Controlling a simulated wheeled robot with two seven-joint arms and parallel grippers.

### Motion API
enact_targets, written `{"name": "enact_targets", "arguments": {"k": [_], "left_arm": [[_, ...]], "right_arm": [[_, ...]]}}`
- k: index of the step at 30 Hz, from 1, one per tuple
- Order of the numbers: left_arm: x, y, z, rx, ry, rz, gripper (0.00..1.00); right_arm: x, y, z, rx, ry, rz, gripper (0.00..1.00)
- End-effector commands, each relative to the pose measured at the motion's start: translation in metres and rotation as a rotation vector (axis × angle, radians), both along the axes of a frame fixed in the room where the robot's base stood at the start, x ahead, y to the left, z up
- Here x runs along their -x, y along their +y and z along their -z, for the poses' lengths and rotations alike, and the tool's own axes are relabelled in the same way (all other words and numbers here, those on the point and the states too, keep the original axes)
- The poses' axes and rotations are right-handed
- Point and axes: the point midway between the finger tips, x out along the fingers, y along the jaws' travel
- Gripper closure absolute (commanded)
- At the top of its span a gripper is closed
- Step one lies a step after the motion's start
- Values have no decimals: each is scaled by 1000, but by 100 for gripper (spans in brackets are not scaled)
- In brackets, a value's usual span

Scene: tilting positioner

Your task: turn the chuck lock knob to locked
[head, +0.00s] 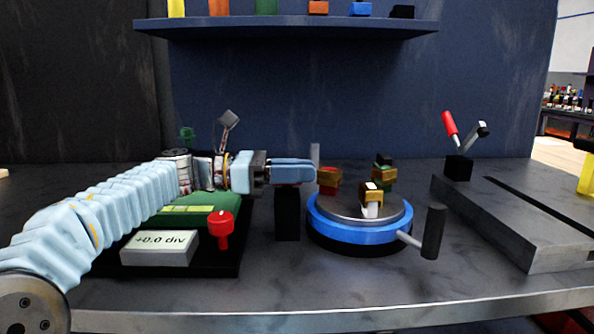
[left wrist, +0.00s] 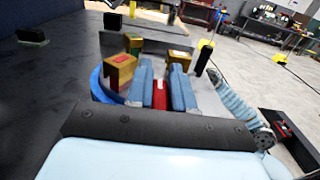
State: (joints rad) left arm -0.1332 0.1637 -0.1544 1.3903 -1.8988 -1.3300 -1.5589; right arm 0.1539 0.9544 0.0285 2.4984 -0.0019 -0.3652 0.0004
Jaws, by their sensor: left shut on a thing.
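The chuck (head: 355,232) is a round table with a blue rim, a grey top and several brass-coloured jaws. A black post (head: 287,218) stands at its left side. My left gripper (head: 312,173) reaches in from the left, above the post and at the chuck's left edge. In the left wrist view its two blue fingers (left wrist: 162,88) are shut on a red piece (left wrist: 160,95), which seems to be the chuck lock knob. In the head view the fingers hide most of it, so its angle cannot be read. My right gripper does not show.
A black-handled lever (head: 433,232) sticks out at the chuck's front right. A red knob (head: 222,229) and a "+0.0 div" display (head: 158,248) stand at the left, below my arm. A grey slotted block (head: 520,225) lies at the right. A shelf (head: 290,27) hangs above.

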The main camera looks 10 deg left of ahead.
Motion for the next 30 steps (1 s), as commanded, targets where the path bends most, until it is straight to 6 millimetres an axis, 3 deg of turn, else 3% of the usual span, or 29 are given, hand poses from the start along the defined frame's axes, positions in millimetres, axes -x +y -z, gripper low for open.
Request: {"name": "enact_targets", "arguments": {"k": [2,3,6,17,20,30], "left_arm": [[0,0,-1,3,-2,0,100],[0,0,-1,3,-2,0,74],[0,0,-1,2,-1,0,58],[1,5,0,1,-1,-2,57],[4,18,1,1,-1,-4,57],[25,96,1,-1,-2,-5,57]], "right_arm": [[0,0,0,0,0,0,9],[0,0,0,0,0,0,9],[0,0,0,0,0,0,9],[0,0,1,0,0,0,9],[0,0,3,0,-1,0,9],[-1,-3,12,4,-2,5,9]]}}
